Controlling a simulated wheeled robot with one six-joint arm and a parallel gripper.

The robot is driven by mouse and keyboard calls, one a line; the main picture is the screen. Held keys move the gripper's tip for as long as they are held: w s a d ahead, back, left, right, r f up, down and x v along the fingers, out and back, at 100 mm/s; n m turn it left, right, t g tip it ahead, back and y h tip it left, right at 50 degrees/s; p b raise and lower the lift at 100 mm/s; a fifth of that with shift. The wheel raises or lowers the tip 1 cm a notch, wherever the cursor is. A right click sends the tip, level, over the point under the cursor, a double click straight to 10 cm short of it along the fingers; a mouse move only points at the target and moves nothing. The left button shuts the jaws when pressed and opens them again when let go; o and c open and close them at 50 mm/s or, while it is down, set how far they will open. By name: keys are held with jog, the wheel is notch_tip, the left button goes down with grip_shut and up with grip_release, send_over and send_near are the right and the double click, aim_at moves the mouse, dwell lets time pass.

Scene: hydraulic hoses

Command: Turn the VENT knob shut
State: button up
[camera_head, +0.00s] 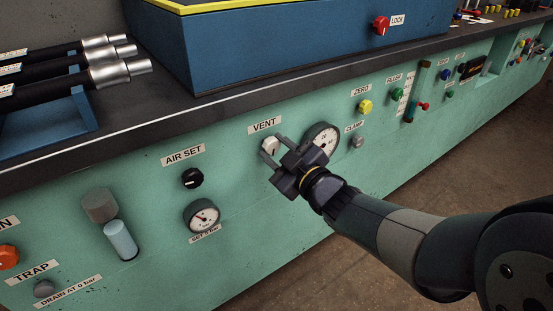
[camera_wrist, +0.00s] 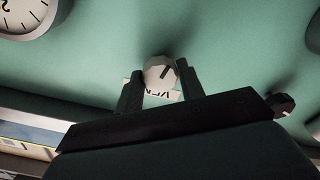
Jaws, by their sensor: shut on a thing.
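The VENT knob (camera_head: 269,146) is a pale grey-white knob on the green front panel, just below its VENT label (camera_head: 264,125). In the wrist view the knob (camera_wrist: 158,72) shows a dark pointer mark near its upper right edge. My gripper (camera_head: 276,148) has its two fingers on either side of the knob and is shut on it. In the wrist view the fingertips (camera_wrist: 157,80) flank the knob, and the label behind is partly covered.
A pressure gauge (camera_head: 322,139) sits close to the right of my gripper. The black AIR SET knob (camera_head: 192,178) and another gauge (camera_head: 202,217) are to the left. The dark bench edge (camera_head: 235,109) juts above the panel. Floor is free at lower right.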

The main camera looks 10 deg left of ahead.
jog(key=shift+n+b, duration=0.75)
jog(key=shift+n, duration=0.35)
jog(key=o, duration=1)
jog(key=p+v, duration=0.3)
jog(key=v, duration=0.7)
jog(key=shift+s+d, duration=0.25)
jog(key=shift+s, duration=0.05)
